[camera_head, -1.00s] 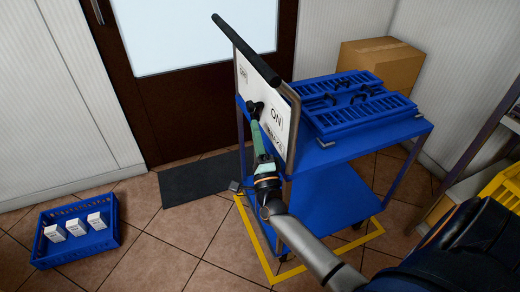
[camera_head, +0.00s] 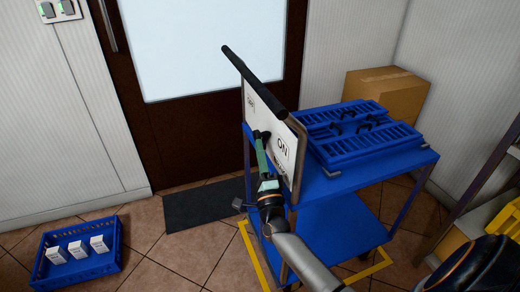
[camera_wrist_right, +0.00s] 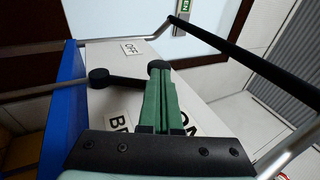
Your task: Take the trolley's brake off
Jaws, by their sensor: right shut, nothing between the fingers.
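The blue trolley (camera_head: 385,168) stands with a white brake panel (camera_head: 290,127) below its black push handle. The panel carries an OFF label (camera_wrist_right: 131,48), an ON label (camera_head: 283,148) and a partly covered BRAKE label (camera_wrist_right: 120,122). A short black brake lever (camera_wrist_right: 122,82) with rounded ends sits on the panel between OFF and ON. My right gripper (camera_head: 261,142) is shut and empty, its green fingertips at the lever; the right wrist view shows the fingers (camera_wrist_right: 158,85) against or just beside one rounded end. Contact is unclear. My left gripper is not in view.
Blue crates (camera_head: 362,140) lie on the trolley's top shelf. A cardboard box (camera_head: 388,95) stands behind it. A blue crate with white cartons (camera_head: 112,262) is on the floor at left. A dark mat (camera_head: 205,204) lies before the door. Yellow floor marking (camera_head: 253,262) surrounds the trolley.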

